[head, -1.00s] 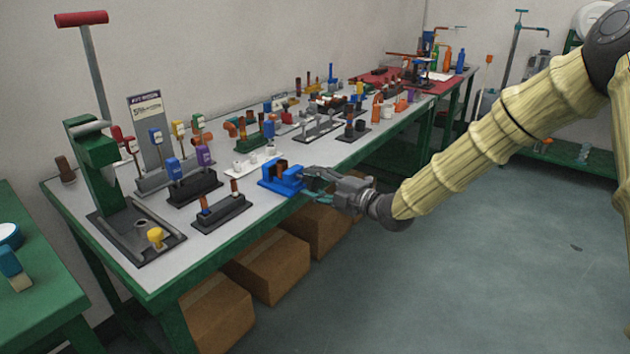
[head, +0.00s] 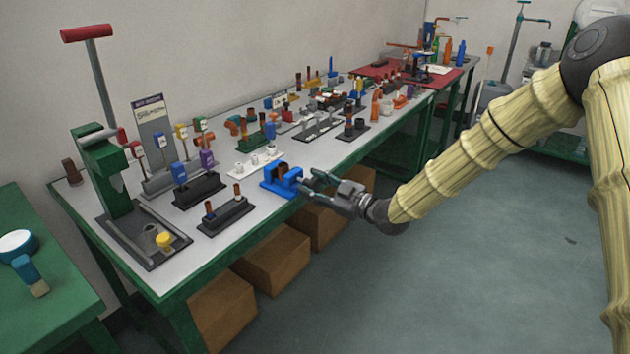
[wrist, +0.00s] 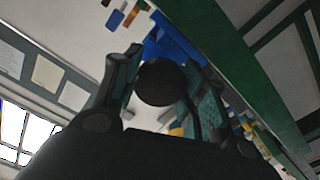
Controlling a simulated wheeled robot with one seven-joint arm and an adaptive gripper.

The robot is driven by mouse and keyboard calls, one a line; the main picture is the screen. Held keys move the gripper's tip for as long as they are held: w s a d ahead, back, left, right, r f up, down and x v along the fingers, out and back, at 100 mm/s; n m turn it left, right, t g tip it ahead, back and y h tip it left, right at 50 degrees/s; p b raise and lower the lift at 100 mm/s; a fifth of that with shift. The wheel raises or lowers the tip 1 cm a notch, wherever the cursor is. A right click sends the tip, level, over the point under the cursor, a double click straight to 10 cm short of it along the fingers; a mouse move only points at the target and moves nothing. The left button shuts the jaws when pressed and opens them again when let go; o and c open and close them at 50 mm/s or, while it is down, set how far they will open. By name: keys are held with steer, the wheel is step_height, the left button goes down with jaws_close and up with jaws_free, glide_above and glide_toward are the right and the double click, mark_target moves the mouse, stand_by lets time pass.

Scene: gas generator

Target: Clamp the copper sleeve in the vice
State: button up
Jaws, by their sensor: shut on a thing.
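The blue vice (head: 270,184) stands at the front edge of the long workbench and also shows in the wrist view (wrist: 167,46). The copper sleeve (head: 283,168), dark brown, stands upright between the vice's jaws; whether they touch it I cannot tell. My gripper (head: 308,183) is just right of the vice, beyond the bench edge. In the wrist view, my gripper (wrist: 165,82) has its fingers on either side of a dark round knob (wrist: 160,84), the end of the vice's screw, and is shut on it. The sleeve is not clear in the wrist view.
A dark block with two copper-topped pegs (head: 226,214) and a white block with white pieces (head: 257,162) stand near the vice. A green press (head: 104,170) is at the bench's left end. Cardboard boxes (head: 272,262) sit below. The floor at right is free.

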steer(key=m+p, duration=0.2)
steer(key=m, duration=0.3)
steer(key=shift+r+m+p, duration=0.1)
steer(key=shift+m+p, duration=0.2)
steer(key=shift+p, duration=0.05)
steer(key=m+p, duration=0.2)
steer(key=m, duration=0.3)
steer(key=shift+m, duration=0.3)
steer(key=o, duration=1.1)
steer(key=shift+c, duration=0.2)
steer(key=v, duration=1.2)
